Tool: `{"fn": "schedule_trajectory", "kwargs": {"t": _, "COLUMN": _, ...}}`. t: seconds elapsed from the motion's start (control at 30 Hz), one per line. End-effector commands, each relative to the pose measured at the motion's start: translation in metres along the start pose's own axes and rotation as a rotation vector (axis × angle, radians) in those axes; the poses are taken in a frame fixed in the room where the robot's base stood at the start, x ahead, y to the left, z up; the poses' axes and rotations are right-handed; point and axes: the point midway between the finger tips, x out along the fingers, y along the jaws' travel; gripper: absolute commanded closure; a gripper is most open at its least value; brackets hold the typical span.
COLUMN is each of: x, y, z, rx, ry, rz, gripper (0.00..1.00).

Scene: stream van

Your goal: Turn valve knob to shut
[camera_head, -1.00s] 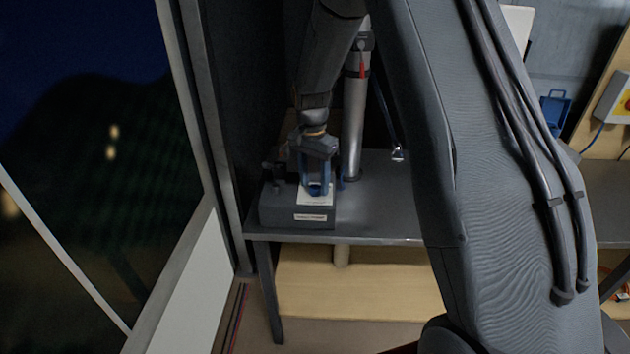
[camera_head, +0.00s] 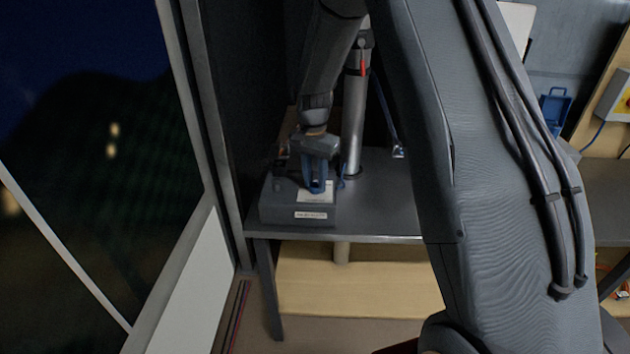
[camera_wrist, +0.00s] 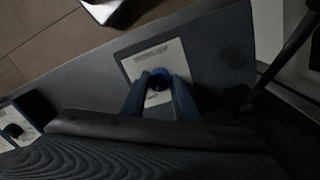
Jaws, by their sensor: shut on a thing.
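The valve knob (camera_wrist: 160,80) is a small round blue knob on a white label plate, seen in the wrist view between my fingertips. The plate (camera_head: 318,192) lies on top of a dark grey box (camera_head: 285,213) on the bench in the head view. My gripper (camera_head: 316,188) points down over the box, its blue fingers at the plate. In the wrist view my gripper (camera_wrist: 161,88) is closed around the knob from both sides. In the head view the fingers and hand hide the knob. The knob's pointer direction cannot be made out.
The box stands at the left end of a dark bench (camera_head: 390,205). A grey post (camera_head: 354,125) rises close behind my gripper. A dark wall and window frame stand close on the left. A blue case (camera_head: 555,108) is at the far right.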

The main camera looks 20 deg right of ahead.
Motion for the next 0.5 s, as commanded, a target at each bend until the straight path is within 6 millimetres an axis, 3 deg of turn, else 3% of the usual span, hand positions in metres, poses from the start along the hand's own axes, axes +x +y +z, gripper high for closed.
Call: {"fn": "schedule_trajectory", "kwargs": {"t": 0.5, "x": -0.0001, "y": 0.0002, "z": 0.0006, "rx": -0.428, "ry": 0.017, "rz": 0.000, "gripper": 0.95}}
